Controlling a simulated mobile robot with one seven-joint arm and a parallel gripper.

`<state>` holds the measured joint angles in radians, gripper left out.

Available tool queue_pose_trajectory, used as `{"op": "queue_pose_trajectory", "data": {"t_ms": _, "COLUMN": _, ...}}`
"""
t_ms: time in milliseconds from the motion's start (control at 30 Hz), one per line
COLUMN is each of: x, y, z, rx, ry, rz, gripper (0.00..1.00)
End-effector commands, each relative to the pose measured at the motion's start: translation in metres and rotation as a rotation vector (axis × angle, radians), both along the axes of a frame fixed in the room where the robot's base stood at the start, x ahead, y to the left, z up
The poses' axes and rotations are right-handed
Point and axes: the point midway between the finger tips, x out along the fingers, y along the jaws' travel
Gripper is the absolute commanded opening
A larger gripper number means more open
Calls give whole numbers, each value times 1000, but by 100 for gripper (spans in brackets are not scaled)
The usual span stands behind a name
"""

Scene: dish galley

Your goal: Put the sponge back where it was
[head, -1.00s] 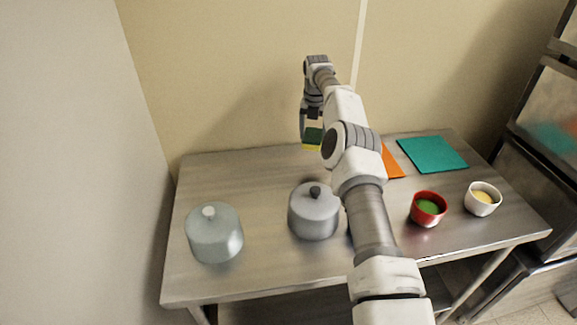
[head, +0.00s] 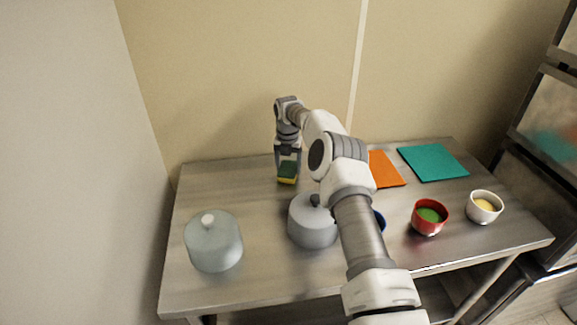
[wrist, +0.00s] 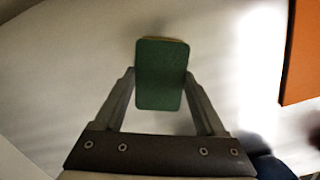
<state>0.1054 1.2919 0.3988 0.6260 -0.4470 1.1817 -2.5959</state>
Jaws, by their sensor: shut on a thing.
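The sponge (head: 288,171) is a small block with a dark green top and a yellow lower part. My gripper (head: 288,160) is shut on it and holds it over the back left part of the steel table, behind the grey pot with the dark knob. I cannot tell how far above the table it is. In the wrist view the green face of the sponge (wrist: 162,75) sits between the two fingers. The place where the sponge was earlier is not marked in these frames.
A grey pot with a dark knob (head: 310,228) and one with a pale knob (head: 213,245) stand in front on the table (head: 255,275). An orange mat (head: 386,170), a teal mat (head: 432,162), a red bowl (head: 429,216) and a white bowl (head: 484,206) are at right. A blue thing (head: 379,222) is mostly hidden.

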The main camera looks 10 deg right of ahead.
Motion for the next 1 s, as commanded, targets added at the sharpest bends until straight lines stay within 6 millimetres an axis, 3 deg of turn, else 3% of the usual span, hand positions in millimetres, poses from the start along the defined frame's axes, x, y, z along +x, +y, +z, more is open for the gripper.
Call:
{"op": "queue_pose_trajectory", "data": {"t_ms": 133, "x": 0, "y": 0, "z": 0, "rx": 0, "ry": 0, "rz": 0, "gripper": 22}}
{"op": "queue_pose_trajectory", "data": {"t_ms": 167, "x": 0, "y": 0, "z": 0, "rx": 0, "ry": 0, "rz": 0, "gripper": 78}}
{"op": "queue_pose_trajectory", "data": {"t_ms": 300, "x": 0, "y": 0, "z": 0, "rx": 0, "ry": 0, "rz": 0, "gripper": 100}}
{"op": "queue_pose_trajectory", "data": {"t_ms": 533, "x": 0, "y": 0, "z": 1, "rx": 0, "ry": 0, "rz": 0, "gripper": 100}}
{"op": "queue_pose_trajectory", "data": {"t_ms": 667, "x": 0, "y": 0, "z": 12, "rx": 0, "ry": -3, "rz": 0, "gripper": 100}}
{"op": "queue_pose_trajectory", "data": {"t_ms": 1000, "x": -7, "y": 2, "z": 80, "rx": 0, "ry": -3, "rz": 0, "gripper": 100}}
